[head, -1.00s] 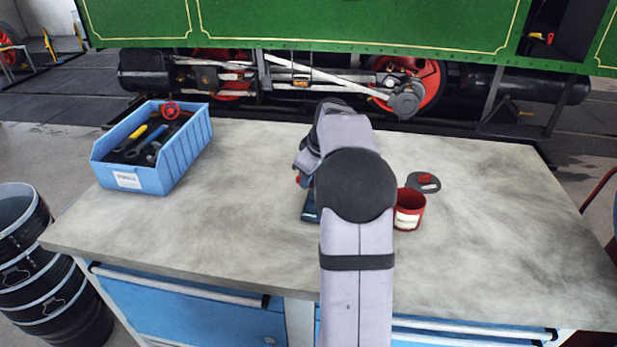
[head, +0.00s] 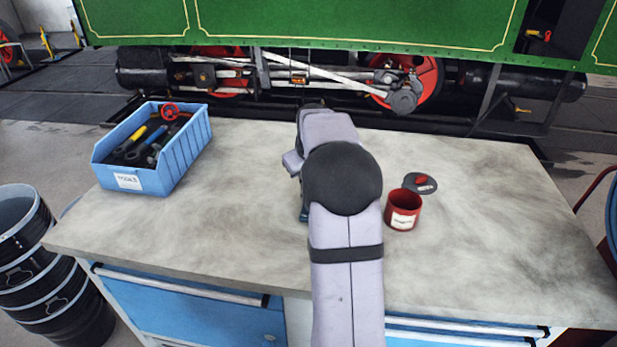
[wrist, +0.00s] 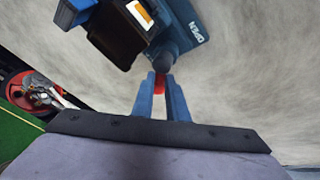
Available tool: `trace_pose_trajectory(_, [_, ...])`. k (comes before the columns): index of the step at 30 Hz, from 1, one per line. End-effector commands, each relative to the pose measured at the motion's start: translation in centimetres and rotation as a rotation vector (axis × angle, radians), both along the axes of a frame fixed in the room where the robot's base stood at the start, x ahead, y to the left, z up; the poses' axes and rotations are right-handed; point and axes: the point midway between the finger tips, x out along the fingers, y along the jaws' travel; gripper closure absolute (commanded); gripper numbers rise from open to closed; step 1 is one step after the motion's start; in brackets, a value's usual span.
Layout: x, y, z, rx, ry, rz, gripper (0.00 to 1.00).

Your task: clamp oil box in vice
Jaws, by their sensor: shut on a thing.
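The blue vice (wrist: 186,30), marked OPEN, shows at the top of the wrist view. In the head view my arm hides most of it; a blue edge (head: 304,215) shows beside the arm. A dark box with an orange and white label, the oil box (wrist: 118,32), sits at the vice between blue parts; whether both jaws touch it I cannot tell. My gripper (wrist: 160,80) is just below the vice in the wrist view. Its two blue fingers are shut on a red handle end (wrist: 159,87), close to a dark round knob (wrist: 163,64) on the vice.
A blue tool crate (head: 183,160) stands at the left of the workbench (head: 480,240). A red tin (head: 403,212) and a dark cap (head: 421,181) with a red top are right of my arm. The bench's right side is clear. A green locomotive (head: 300,20) stands behind.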

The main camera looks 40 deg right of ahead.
Motion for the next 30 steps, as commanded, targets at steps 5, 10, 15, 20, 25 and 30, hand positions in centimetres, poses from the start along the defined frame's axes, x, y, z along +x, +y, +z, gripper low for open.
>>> trace_pose_trajectory(5, [0.3, -0.1, 0.4, -0.004, -0.014, -0.002, 0.75])
trace_pose_trajectory(10, [0.2, -0.1, 0.3, -0.003, -0.009, -0.001, 0.68])
trace_pose_trajectory(15, [0.1, -0.1, 0.2, -0.002, -0.006, -0.001, 0.68])
trace_pose_trajectory(20, [-0.2, 0.1, 1.0, -0.002, -0.006, 0.0, 0.68])
trace_pose_trajectory(25, [-1.0, 0.6, 3.0, -0.004, -0.01, 0.0, 0.68])
trace_pose_trajectory(30, [-1.8, 1.1, 5.1, -0.003, -0.01, -0.001, 0.68])
